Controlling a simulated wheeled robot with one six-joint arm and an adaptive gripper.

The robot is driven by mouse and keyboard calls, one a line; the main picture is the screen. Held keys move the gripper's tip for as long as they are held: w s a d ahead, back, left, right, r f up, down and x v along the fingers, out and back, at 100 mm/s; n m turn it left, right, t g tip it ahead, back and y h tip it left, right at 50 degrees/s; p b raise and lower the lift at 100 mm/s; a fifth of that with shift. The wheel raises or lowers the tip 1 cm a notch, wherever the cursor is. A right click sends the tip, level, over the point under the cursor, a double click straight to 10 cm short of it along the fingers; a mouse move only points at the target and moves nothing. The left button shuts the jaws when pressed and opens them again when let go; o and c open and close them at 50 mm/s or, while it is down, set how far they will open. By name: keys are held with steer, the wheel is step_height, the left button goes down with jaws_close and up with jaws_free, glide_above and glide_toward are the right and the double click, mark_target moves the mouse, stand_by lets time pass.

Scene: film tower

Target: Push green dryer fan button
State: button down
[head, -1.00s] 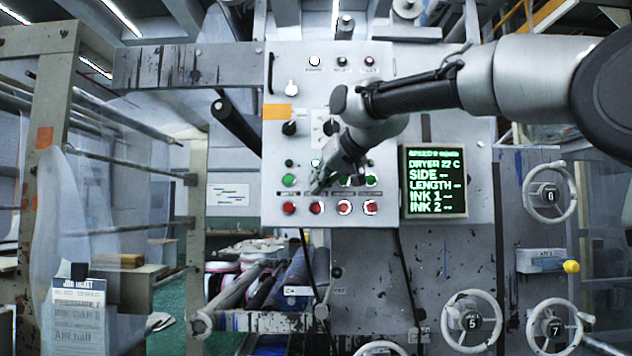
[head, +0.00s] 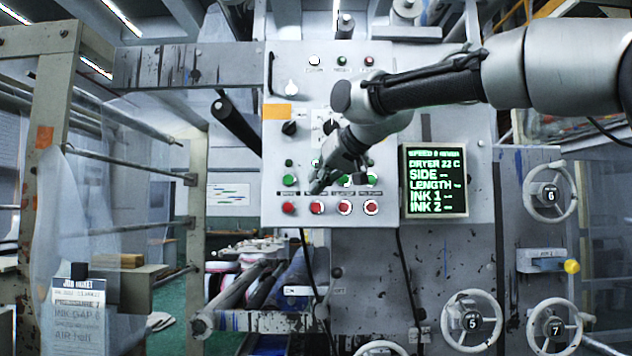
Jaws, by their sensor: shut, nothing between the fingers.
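Red buttons (head: 288,208) line the panel's bottom edge, close below my gripper. A black selector knob (head: 289,128) sits higher. A green-text display (head: 434,181) is at the right. Handwheels (head: 471,322) stand lower right.

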steer(key=shift+s, duration=1.75)
steer(key=shift+s, duration=0.1)
steer(key=s+d+f+n+g+h, duration=0.2)
steer(key=s+d+f+g, duration=0.1)
steer(key=f, duration=0.9)
steer(key=s+d+f+m+g+h, duration=0.1)
steer(key=s+d+f+m, duration=0.1)
steer(key=s+d+f, duration=0.5)
steer(key=s+d+f+m+g+h, duration=0.1)
steer(key=s+d+f, duration=0.6)
steer(key=d, duration=0.8)
steer(key=s+d+f+m+h, duration=0.3)
steer(key=s+d+f, duration=0.4)
steer(key=s+d, duration=0.4)
steer(key=shift+d+f+g, duration=0.15)
steer(key=shift+f+g, duration=0.15)
steer(key=shift+g, duration=0.1)
steer(key=shift+w, duration=0.2)
